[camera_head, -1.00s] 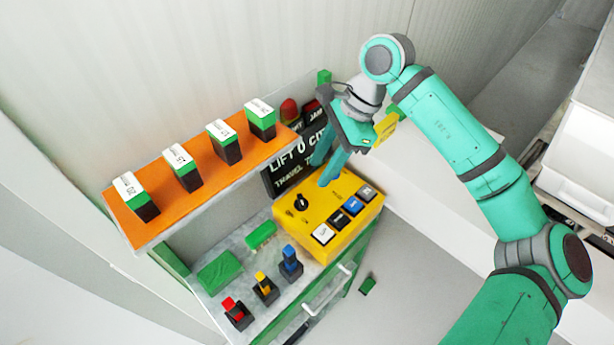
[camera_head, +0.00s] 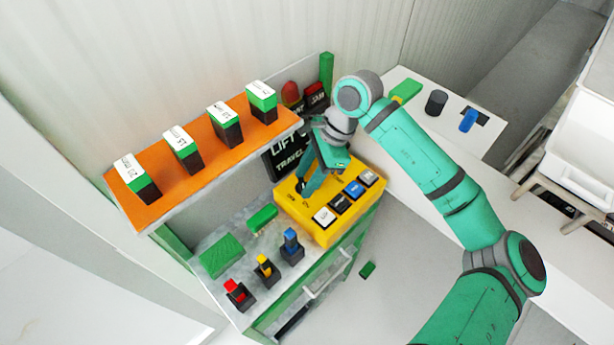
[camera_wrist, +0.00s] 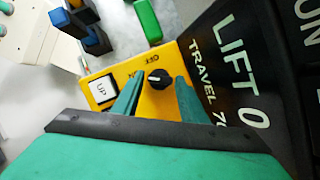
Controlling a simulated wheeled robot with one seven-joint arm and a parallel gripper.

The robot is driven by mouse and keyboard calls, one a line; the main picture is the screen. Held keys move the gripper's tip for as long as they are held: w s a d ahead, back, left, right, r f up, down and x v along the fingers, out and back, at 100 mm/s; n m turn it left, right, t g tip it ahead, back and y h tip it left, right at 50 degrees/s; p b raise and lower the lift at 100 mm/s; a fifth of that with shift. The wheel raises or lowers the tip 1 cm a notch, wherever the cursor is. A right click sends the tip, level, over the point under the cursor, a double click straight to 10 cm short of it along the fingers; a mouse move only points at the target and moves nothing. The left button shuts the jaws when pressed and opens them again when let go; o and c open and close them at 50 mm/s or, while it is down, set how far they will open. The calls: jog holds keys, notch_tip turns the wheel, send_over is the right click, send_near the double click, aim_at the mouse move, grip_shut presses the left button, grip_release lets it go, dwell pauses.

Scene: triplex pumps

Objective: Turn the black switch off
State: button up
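The black rotary switch (camera_wrist: 158,80) sits on the yellow control box (camera_head: 318,226). In the wrist view, the OFF label is above the knob and a partly hidden label is to its left. A pale mark on the knob points roughly left. My gripper (camera_wrist: 161,77) is open, with one teal finger on each side of the knob and visible gaps; I cannot tell how deep the tips reach. In the head view, my gripper (camera_head: 307,190) points down at the box's back left part and largely hides the knob.
White, black and blue buttons (camera_head: 340,202) line the box's front. The black LIFT display (camera_head: 288,158) stands close behind my gripper. The orange shelf (camera_head: 208,165) holds several green-and-black blocks at left. Red, yellow and blue toggles (camera_head: 265,268) stand at front left.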

jog(key=shift+c, duration=0.6)
jog(key=c, duration=0.6)
jog(key=shift+c, duration=0.2)
jog(key=shift+m, duration=0.3)
jog(key=m, duration=0.1)
jog(key=m+t, duration=0.1)
jog(key=m, duration=0.1)
jog(key=m+t, duration=0.1)
jog(key=m, duration=0.1)
jog(key=shift+s, duration=0.3)
jog(key=m+t, duration=0.1)
jog(key=m, duration=0.2)
jog(key=m+t+h, duration=0.1)
jog(key=m, duration=0.2)
jog(key=shift+s, duration=0.2)
jog(key=shift+a+m, duration=0.1)
jog(key=shift+m, duration=0.2)
jog(key=o, duration=0.8)
jog(key=shift+c, duration=0.2)
jog(key=shift+t, duration=0.3)
